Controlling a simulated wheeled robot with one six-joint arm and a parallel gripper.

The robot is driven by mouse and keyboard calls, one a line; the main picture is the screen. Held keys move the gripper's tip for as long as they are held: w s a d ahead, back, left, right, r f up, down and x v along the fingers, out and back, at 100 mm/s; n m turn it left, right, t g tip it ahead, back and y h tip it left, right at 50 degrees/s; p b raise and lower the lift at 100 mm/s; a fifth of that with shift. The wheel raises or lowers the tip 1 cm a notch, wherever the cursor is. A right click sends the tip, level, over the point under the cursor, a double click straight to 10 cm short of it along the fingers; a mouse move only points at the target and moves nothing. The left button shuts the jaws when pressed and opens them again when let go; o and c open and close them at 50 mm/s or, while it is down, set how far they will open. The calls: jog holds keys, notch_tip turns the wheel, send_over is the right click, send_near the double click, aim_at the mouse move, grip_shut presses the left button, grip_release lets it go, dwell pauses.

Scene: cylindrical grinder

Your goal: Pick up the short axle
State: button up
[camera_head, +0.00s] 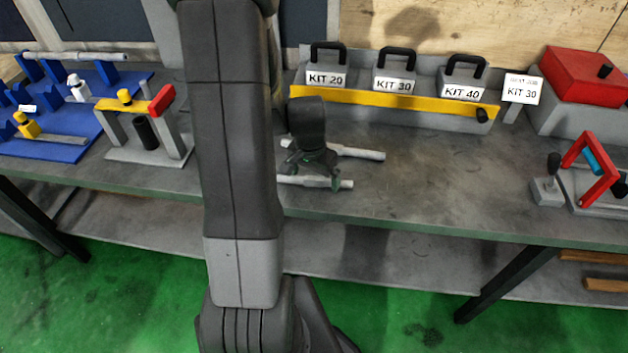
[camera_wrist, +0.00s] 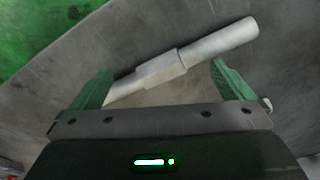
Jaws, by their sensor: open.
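Two pale grey axles with thicker middle sections lie on the grey workbench. The front axle (camera_head: 316,182) looks like the shorter one, though its left end meets my arm in the head view. The back axle (camera_head: 358,153) is partly hidden behind my gripper. My gripper (camera_head: 313,172) is open and low, pointing down at the front axle. In the wrist view an axle (camera_wrist: 162,70) runs slantwise past the green fingers of my gripper (camera_wrist: 161,74), its thick middle between them and its lower left part behind the left finger. I cannot tell if the fingers touch it.
A grey rack with a yellow bar (camera_head: 400,104) holds KIT 20, KIT 30 and KIT 40 boxes behind. A blue fixture board (camera_head: 75,135) and a grey stand (camera_head: 135,152) are at left. A red-framed device (camera_head: 598,175) is at right.

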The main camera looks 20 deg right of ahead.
aim_at(315, 179)
jog(key=shift+f, duration=0.35)
jog(key=c, duration=2)
jog(key=shift+d+r, duration=0.1)
jog(key=shift+r, duration=0.1)
notch_tip(315, 179, up, 10)
jog(key=shift+f, duration=0.15)
